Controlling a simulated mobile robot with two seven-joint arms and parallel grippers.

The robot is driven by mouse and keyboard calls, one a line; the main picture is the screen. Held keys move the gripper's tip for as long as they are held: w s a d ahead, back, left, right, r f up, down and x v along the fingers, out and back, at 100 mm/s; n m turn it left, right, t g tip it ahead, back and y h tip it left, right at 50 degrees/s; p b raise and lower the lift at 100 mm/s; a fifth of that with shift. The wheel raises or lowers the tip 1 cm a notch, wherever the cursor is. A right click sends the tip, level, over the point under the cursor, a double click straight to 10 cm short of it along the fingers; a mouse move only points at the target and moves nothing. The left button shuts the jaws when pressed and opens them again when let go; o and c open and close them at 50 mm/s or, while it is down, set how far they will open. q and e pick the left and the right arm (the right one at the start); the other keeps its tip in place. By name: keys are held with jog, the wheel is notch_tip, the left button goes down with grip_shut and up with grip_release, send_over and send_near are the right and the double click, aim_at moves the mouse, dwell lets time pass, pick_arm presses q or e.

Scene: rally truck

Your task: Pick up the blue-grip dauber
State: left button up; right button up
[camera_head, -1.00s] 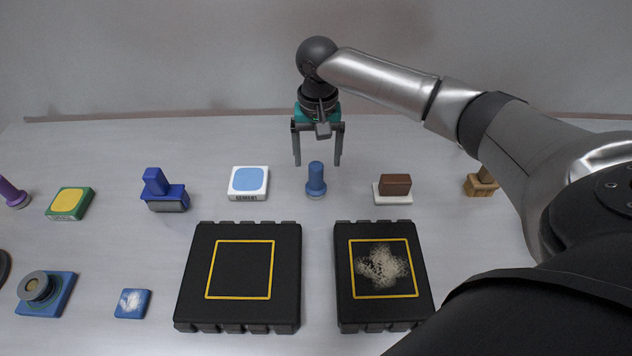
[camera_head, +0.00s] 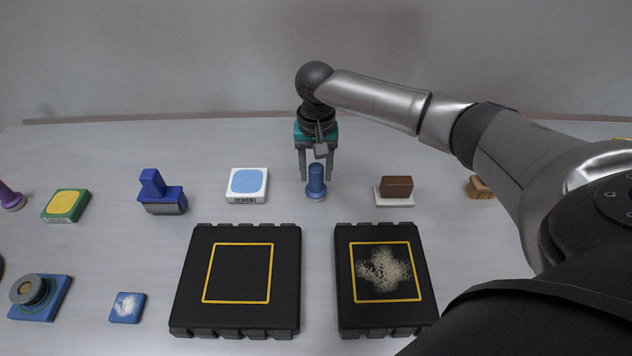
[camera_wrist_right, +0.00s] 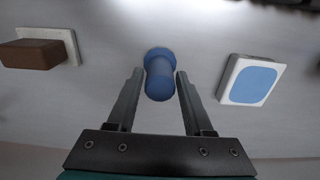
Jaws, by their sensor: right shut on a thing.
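The blue-grip dauber (camera_head: 316,184) stands upright on the table, behind and between the two black tiles. In the right wrist view the dauber (camera_wrist_right: 160,82) sits between the fingertips, its rounded grip toward the camera. My right gripper (camera_head: 316,175) reaches down from behind with one finger on each side of the grip, and it is shut on the dauber. The fingers also show in the right wrist view (camera_wrist_right: 160,74). The dauber's base appears to rest on the table. My left gripper is not in view.
A blue-and-white cement pad (camera_head: 247,199) stands left of the dauber, and a brown block on a white base (camera_head: 394,204) right. Black tiles with yellow squares (camera_head: 189,300) (camera_head: 429,310) lie in front. A blue roller-like tool (camera_head: 164,207) and green-yellow pad (camera_head: 80,216) are farther left.

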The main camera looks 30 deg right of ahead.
grip_shut()
jog(key=shift+r, duration=0.1)
notch_tip(320, 180, up, 20)
jog(key=p, duration=0.4)
jog(key=shift+p, duration=0.35)
